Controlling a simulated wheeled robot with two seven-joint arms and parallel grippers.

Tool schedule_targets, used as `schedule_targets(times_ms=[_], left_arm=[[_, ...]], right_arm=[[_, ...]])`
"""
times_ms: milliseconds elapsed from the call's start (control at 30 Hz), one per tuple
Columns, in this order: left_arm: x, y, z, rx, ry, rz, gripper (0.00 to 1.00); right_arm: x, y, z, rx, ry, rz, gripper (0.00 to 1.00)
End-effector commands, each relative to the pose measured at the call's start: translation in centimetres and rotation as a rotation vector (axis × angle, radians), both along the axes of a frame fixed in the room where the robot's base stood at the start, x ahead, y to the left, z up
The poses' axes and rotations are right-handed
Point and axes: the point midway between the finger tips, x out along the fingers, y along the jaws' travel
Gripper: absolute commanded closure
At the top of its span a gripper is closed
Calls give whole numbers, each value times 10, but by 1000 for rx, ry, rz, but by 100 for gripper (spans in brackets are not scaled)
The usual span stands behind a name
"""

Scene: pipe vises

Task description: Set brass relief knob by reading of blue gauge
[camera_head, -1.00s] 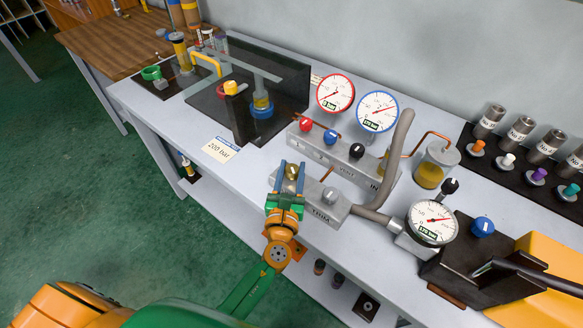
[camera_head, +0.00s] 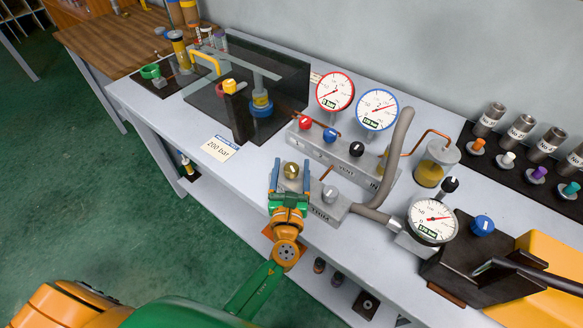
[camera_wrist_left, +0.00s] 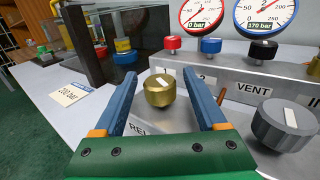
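The brass relief knob (camera_head: 291,170) sits on the left end of the grey front block, with a pale mark on its top. It also shows in the left wrist view (camera_wrist_left: 159,90). My left gripper (camera_head: 291,174) is open, with its blue fingers on either side of the knob and gaps between. The same fingers frame the knob in the wrist view (camera_wrist_left: 160,82). The blue-rimmed gauge (camera_head: 377,109) shows 170 bar on its display in the wrist view (camera_wrist_left: 266,14). A card (camera_head: 220,148) reads 200 bar. My right gripper is not in view.
A red-rimmed gauge (camera_head: 335,91) reads 0 bar. A grey TRIM knob (camera_head: 330,194) is right of the brass knob. Red (camera_head: 305,122), blue (camera_head: 330,135) and black (camera_head: 356,149) knobs stand behind. A white gauge (camera_head: 433,220) is at right. Clear bench lies near the card.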

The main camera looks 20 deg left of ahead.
Motion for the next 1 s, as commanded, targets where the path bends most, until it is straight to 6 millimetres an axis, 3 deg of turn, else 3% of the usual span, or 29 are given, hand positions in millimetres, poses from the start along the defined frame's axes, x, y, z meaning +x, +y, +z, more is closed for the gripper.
schedule_targets(times_ms=[167, 400, 533, 1000], left_arm=[[-4, -1, -1, 0, 2, -1, 26], [-50, -13, -3, -2, 4, -1, 26], [-66, -17, -2, 0, 2, -1, 26], [-69, -13, -1, -28, -1, 14, 26]], right_arm=[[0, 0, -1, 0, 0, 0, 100], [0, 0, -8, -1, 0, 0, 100], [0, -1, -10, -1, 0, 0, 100], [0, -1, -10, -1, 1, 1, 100]])
